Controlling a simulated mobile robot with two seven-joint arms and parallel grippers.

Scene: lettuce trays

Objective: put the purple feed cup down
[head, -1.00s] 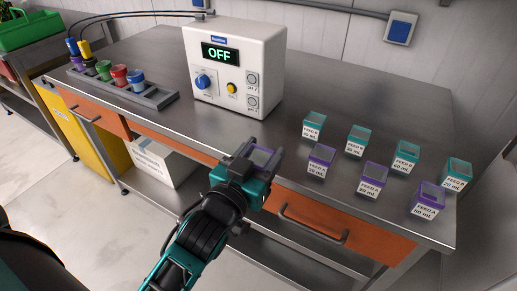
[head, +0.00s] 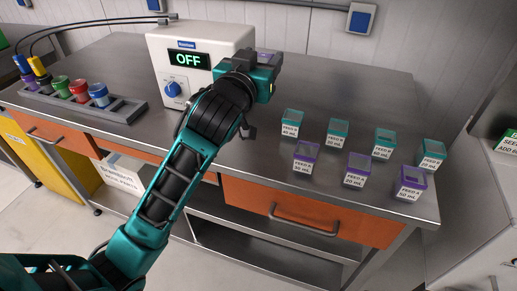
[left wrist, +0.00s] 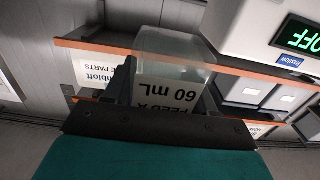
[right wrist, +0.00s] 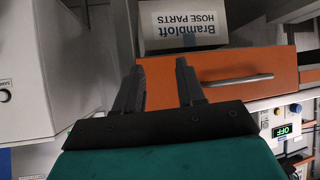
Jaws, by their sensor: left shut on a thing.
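My arm and gripper hide most of the cup there. In the left wrist view the cup (left wrist: 172,62) is clear-walled, labelled FEED A 60 mL, between the fingers. Its label reads upside down in that picture. I cannot tell whether its base touches the bench. My right gripper (right wrist: 160,85) shows only in the right wrist view, open and empty, in front of an orange drawer (right wrist: 225,72).
The steel bench (head: 330,85) is bare behind the feed cups. Purple-rimmed cups (head: 357,170) stand in the front row and teal-lidded cups (head: 337,133) behind them. The white box (head: 205,45) reads OFF. A grey rack (head: 122,108) with coloured caps is at left.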

